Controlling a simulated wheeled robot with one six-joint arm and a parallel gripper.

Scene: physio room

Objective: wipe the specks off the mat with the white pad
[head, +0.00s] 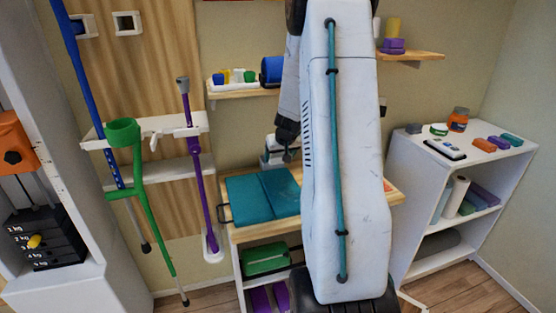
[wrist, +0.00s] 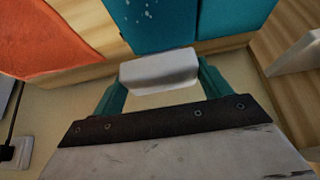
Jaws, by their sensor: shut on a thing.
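The teal mat (head: 250,195) lies on the wooden table in the head view, with a seam across it; my arm stands in front of its right side. In the wrist view the mat (wrist: 160,32) fills the top middle, and a few small white specks (wrist: 139,11) show near its top edge. My gripper (wrist: 160,76) is shut on the white pad (wrist: 158,68), which sits between its teal fingers. The pad shows just below the mat's edge in the wrist view; whether it touches anything, I cannot tell. The head view does not show the pad clearly.
An orange thing (wrist: 45,38) lies beside the mat on the wooden table top (wrist: 110,67). Crutches (head: 123,135) hang on the wall rack at left. A white shelf unit (head: 410,165) with small items stands at right. A wall shelf (head: 238,93) is above the table.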

